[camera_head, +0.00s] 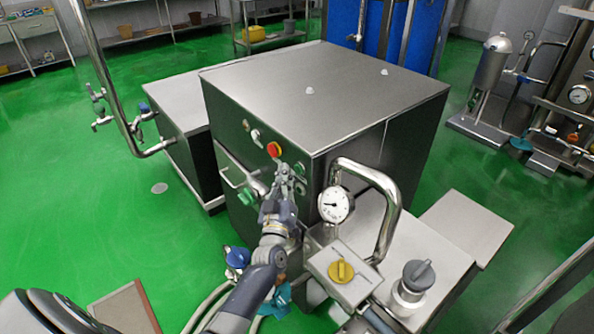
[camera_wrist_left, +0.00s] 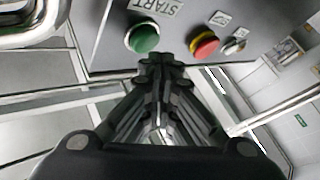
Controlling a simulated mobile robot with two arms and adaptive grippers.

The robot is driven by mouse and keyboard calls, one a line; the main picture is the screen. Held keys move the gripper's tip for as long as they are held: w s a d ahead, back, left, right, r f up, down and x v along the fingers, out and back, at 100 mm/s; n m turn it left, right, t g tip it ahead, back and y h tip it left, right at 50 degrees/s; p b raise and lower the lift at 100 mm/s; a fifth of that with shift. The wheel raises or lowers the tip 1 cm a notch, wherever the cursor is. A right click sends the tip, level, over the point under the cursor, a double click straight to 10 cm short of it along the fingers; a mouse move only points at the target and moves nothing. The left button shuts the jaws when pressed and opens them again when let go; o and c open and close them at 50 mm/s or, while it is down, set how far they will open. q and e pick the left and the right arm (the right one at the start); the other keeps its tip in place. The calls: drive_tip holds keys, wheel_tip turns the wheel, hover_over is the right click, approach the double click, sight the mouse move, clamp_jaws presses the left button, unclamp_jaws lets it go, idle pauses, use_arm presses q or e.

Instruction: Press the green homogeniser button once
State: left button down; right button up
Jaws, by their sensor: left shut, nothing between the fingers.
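The green button (camera_wrist_left: 143,38) is round, with a START label above it in the left wrist view. It sits on the dark front panel of a steel-topped machine. I cannot tell whether the tips touch the panel. My right gripper is not in view.
A red stop button with yellow collar (camera_wrist_left: 204,46) and a small switch (camera_wrist_left: 235,46) sit beside the green button. A pressure gauge (camera_head: 335,205), a bent steel pipe (camera_head: 388,188) and a yellow knob (camera_head: 341,271) stand close right of my left arm.

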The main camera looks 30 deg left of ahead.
use_arm(q)
drive_tip(key=shift+w+d, duration=0.15)
drive_tip(key=shift+w, duration=0.15)
drive_tip(key=shift+w+d, duration=0.2)
drive_tip(key=shift+w, duration=0.2)
idle(0.6)
idle(0.4)
drive_tip(key=shift+s+a, duration=0.35)
drive_tip(key=shift+s, duration=0.45)
drive_tip(key=s, duration=0.1)
drive_tip(key=s+a+p, duration=0.1)
drive_tip(key=s, duration=0.1)
drive_tip(key=s+a+p, duration=0.1)
drive_tip(key=shift+s, duration=0.35)
idle(0.5)
